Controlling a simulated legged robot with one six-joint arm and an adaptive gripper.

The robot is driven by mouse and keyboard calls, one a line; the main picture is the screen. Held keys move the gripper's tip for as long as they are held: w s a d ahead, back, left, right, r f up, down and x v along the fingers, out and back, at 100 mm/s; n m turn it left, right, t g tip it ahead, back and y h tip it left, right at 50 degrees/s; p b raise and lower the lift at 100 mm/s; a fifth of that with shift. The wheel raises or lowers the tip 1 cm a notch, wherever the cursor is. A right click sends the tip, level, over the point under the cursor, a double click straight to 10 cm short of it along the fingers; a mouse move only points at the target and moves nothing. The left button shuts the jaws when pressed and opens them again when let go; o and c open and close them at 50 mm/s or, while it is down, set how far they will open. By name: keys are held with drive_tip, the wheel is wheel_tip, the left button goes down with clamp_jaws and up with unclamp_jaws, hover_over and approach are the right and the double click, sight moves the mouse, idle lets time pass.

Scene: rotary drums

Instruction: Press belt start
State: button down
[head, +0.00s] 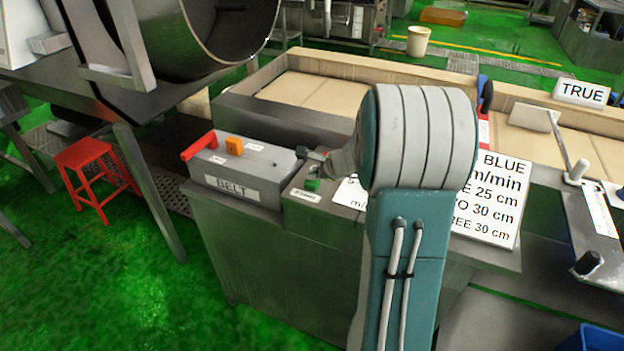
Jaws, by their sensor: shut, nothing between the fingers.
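The grey belt control box (262,178), with a large BELT label on its front, sits on the metal cabinet at the centre. Its sloped top carries an orange block (234,146), a red handle (199,146) at the left end and small labels too small to read. A green button (312,184) stands on a lower box to the right, above a small label. My gripper (303,152) is shut and empty, with its dark tip beside the right end of the belt box, above the green button. Contact cannot be told. My arm hides what lies behind it.
A sign board (492,200) reading BLUE and several lengths stands right of my arm. Beige belt troughs (345,88) run behind the cabinet. A big drum (225,35) hangs at upper left. A red stool (92,172) stands on the green floor, which is open at lower left.

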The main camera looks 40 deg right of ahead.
idle(0.4)
drive_tip(key=shift+r, duration=0.85)
drive_tip(key=shift+r, duration=2.55)
